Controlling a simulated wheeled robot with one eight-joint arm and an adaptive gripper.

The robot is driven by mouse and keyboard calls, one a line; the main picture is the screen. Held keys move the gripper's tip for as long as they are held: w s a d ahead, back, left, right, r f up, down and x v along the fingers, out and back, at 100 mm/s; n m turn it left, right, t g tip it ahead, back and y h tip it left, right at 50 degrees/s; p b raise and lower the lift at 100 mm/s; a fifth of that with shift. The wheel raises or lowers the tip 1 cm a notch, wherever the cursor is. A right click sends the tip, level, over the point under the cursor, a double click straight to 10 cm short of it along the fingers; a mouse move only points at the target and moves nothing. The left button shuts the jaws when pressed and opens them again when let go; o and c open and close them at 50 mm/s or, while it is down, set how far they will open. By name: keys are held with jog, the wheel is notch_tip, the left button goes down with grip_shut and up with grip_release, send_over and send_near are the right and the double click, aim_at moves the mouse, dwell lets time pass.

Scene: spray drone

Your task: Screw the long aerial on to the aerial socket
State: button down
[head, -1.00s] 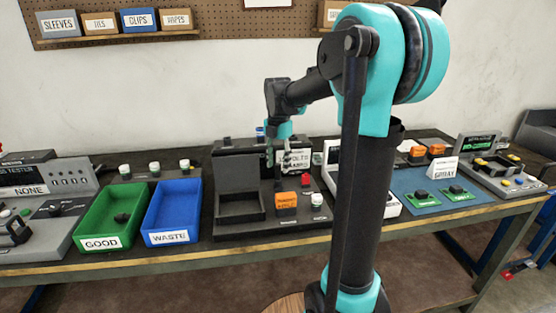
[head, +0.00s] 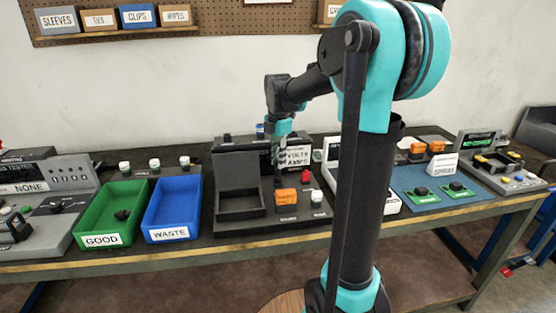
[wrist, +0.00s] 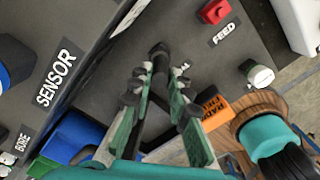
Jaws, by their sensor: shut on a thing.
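In the wrist view, my gripper (wrist: 157,88) is shut on a thin dark piece, which looks like the long aerial (wrist: 158,52). Its dark rounded end shows just beyond the fingertips, over the grey panel. A partly hidden label ending in "AL" lies beside it. The aerial socket is not clear; it may be hidden under that dark end, and I cannot tell whether the two touch. In the head view, my gripper (head: 279,155) points down over the dark station at mid-bench, and a dark slim part shows below it.
An orange block (head: 286,197), a red button (head: 305,177) and a white-capped knob (head: 317,197) stand close to my gripper. An open grey box (head: 239,190) is at its left. Blue WASTE (head: 171,233) and green GOOD (head: 101,240) bins stand further left.

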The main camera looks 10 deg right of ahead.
jog(key=m, duration=0.8)
jog(key=shift+m, duration=0.4)
jog(key=m, duration=0.3)
jog(key=shift+m, duration=0.3)
jog(key=shift+m, duration=0.4)
jog(key=m, duration=0.4)
jog(key=shift+f+m, duration=0.1)
jog(key=shift+m, duration=0.3)
jog(key=m, duration=0.9)
